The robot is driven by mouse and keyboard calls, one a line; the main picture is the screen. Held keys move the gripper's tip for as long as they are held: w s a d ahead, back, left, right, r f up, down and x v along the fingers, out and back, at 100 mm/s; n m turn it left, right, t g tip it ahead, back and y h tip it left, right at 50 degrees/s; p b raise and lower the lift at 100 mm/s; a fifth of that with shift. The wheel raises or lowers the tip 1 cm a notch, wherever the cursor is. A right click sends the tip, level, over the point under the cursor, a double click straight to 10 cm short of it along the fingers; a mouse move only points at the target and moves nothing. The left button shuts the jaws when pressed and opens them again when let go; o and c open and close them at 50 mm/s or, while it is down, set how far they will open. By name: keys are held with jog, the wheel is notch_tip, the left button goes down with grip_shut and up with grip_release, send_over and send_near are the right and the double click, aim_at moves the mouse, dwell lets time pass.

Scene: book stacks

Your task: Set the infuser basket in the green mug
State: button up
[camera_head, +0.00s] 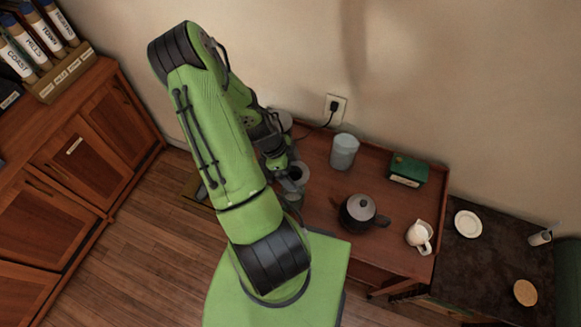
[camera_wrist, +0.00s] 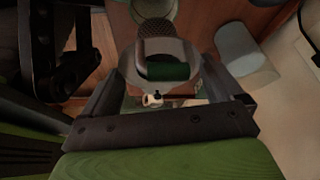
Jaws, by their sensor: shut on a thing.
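My gripper (camera_wrist: 165,85) is shut on the infuser basket (camera_wrist: 160,32), which has dark mesh, a wide grey rim and a dark green band or grip near the fingers. In the head view the basket's grey rim (camera_head: 299,173) shows partly behind my arm. The pale green mug (camera_wrist: 154,8) shows at the top edge of the wrist view, beyond the basket and cut off by the frame. The basket is in front of the mug in this view; the gap between them cannot be judged. My arm hides much of this area in the head view.
A grey canister (camera_head: 344,151) stands near the wall outlet (camera_head: 335,108) and its cord. A green box (camera_head: 408,170), dark teapot (camera_head: 360,211) and white jug (camera_head: 419,236) stand farther right on the wooden table (camera_head: 318,160). Bare wood shows between them.

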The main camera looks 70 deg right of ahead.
aim_at(291, 176)
jog(key=shift+w+d+f, duration=0.1)
jog(key=shift+d, duration=0.2)
jog(key=shift+a+f, duration=0.1)
jog(key=f, duration=0.1)
jog(key=f+b, duration=0.2)
jog(key=shift+a+f, duration=0.2)
jog(key=shift+a, duration=0.05)
jog(key=shift+f, duration=0.45)
jog(key=shift+a, duration=0.1)
jog(key=shift+f+b, duration=0.1)
jog(key=shift+b, duration=1)
jog(key=shift+f, duration=0.15)
jog(key=shift+f+b, duration=1.3)
jog(key=shift+b, duration=0.25)
